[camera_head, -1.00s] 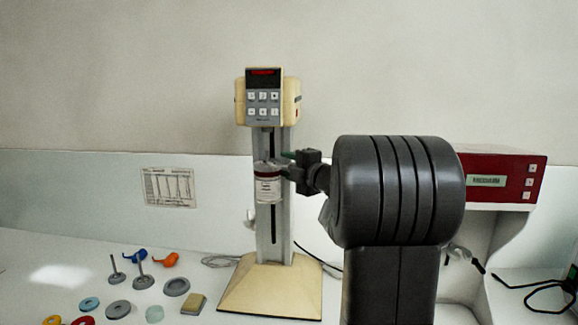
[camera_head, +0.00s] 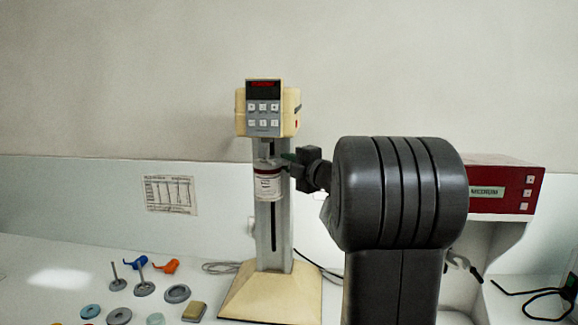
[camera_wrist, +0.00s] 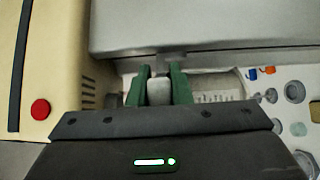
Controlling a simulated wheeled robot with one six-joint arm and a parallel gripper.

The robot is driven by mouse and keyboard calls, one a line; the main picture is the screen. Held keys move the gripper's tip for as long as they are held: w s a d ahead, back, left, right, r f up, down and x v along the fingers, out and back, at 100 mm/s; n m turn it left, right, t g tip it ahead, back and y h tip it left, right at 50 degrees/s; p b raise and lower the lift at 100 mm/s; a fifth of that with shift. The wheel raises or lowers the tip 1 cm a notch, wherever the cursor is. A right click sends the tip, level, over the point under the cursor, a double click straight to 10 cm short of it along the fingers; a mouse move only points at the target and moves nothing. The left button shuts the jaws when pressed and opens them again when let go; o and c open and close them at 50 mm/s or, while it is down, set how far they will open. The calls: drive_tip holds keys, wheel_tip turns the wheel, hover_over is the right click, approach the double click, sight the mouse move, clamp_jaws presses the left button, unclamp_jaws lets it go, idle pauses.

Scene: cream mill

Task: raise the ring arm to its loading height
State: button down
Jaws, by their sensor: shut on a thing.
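The mill (camera_head: 270,110) is cream, with a display and keys on its head, a grey slotted column (camera_head: 274,232) and a wide base. A clear jar with a white label (camera_head: 269,187) hangs in front of the column, below the head with a small gap. A dark reddish band circles its upper part; the ring arm itself is largely hidden. My gripper (camera_head: 289,157) reaches in from the right beside the jar's top. In the wrist view its green fingers are shut on a small pale grip piece (camera_wrist: 158,92) of the ring arm, beside the column. The labelled jar (camera_wrist: 216,88) lies beyond it.
A red instrument (camera_head: 505,188) stands at the right, with cables near it. Several discs, grey stemmed parts, and blue and orange pieces (camera_head: 165,266) lie at the lower left. A chart (camera_head: 170,194) hangs behind. The mill's red button (camera_wrist: 40,109) shows in the wrist view.

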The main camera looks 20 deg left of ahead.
drive_tip(key=c, duration=1.3)
unclamp_jaws()
drive_tip(key=shift+f, duration=0.15)
